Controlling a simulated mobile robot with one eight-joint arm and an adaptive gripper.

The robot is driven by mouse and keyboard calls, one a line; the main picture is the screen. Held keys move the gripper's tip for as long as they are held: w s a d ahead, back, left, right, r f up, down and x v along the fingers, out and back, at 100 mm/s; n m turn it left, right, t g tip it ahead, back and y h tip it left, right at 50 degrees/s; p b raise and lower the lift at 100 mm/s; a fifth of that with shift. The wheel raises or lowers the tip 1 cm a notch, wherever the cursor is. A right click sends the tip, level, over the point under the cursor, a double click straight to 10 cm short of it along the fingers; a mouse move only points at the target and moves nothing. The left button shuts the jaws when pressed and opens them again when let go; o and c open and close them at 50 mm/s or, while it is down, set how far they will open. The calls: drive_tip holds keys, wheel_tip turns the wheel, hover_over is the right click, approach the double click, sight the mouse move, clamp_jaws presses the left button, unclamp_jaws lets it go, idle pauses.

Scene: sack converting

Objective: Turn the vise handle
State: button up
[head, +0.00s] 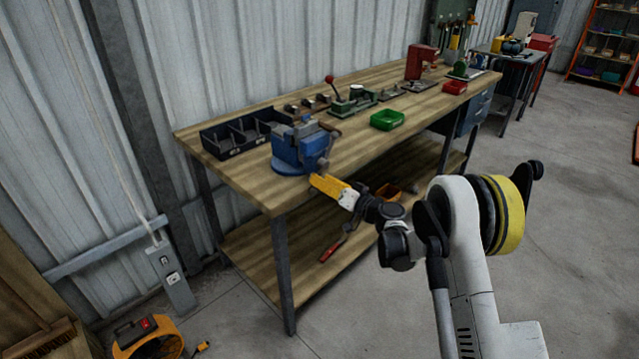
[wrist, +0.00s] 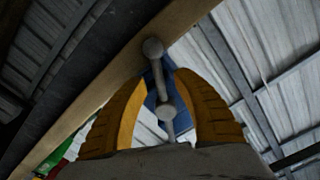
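A blue vise (head: 300,148) is mounted on the near left corner of the wooden workbench. Its handle, a grey bar with a round knob at each end, shows in the wrist view (wrist: 160,78). My gripper (head: 316,181) has yellow fingers and is at the front of the vise, near the bench edge. In the wrist view the fingers (wrist: 163,84) are spread apart, with the handle showing in the gap between them. I see no finger clamped on the bar, and cannot tell whether either touches it. In the head view the handle is too small to make out clearly.
A lower shelf (head: 262,255) holds a red-handled tool. The floor to the right is open.

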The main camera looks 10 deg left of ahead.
drive_tip(key=shift+w+a, duration=0.25)
drive_tip(key=shift+a, duration=0.05)
clamp_jaws()
